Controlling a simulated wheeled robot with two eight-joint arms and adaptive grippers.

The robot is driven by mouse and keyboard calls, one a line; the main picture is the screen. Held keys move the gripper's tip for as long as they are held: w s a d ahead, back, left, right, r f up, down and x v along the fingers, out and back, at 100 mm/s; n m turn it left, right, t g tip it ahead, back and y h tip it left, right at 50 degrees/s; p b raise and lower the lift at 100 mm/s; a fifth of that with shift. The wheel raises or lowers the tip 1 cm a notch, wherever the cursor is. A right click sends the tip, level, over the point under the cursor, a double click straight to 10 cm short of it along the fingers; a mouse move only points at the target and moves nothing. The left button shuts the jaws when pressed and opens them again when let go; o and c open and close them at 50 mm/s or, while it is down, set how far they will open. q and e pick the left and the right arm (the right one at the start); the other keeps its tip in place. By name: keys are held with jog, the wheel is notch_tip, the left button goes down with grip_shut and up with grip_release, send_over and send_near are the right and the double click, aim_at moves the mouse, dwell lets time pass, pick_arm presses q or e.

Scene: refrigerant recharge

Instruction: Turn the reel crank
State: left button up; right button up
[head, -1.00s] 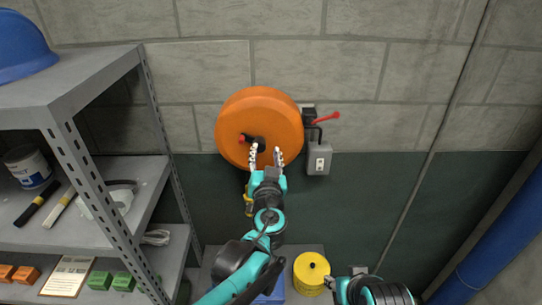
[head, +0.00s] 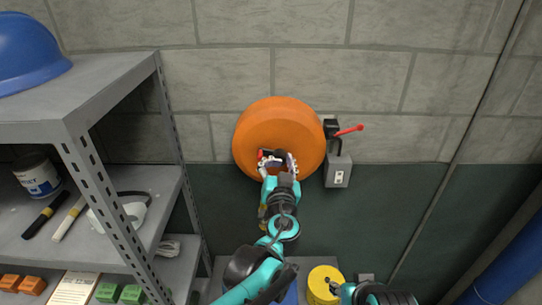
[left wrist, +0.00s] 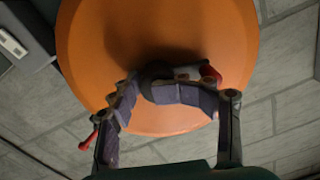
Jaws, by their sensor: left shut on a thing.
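The orange round reel (head: 275,120) is mounted on the block wall, and it fills much of the left wrist view (left wrist: 110,30). Its crank has a dark arm and a red knob (head: 263,154), which also shows in the left wrist view (left wrist: 211,76). My left gripper (head: 278,162) is at the lower face of the reel. Its fingers are closed around the crank in the left wrist view (left wrist: 145,90) and partly hide it. My right gripper (head: 335,287) is low in the head view, apart from the reel; its jaws are too small to read.
A grey box (head: 338,172) with a red-handled lever (head: 350,130) is on the wall just right of the reel. A grey shelf (head: 150,195) stands at the left. A yellow cylinder (head: 325,274) is below.

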pick_arm(q)
jog(key=s+p, duration=0.1)
jog(key=s, duration=0.8)
jog(key=shift+a, duration=0.15)
dwell(0.6)
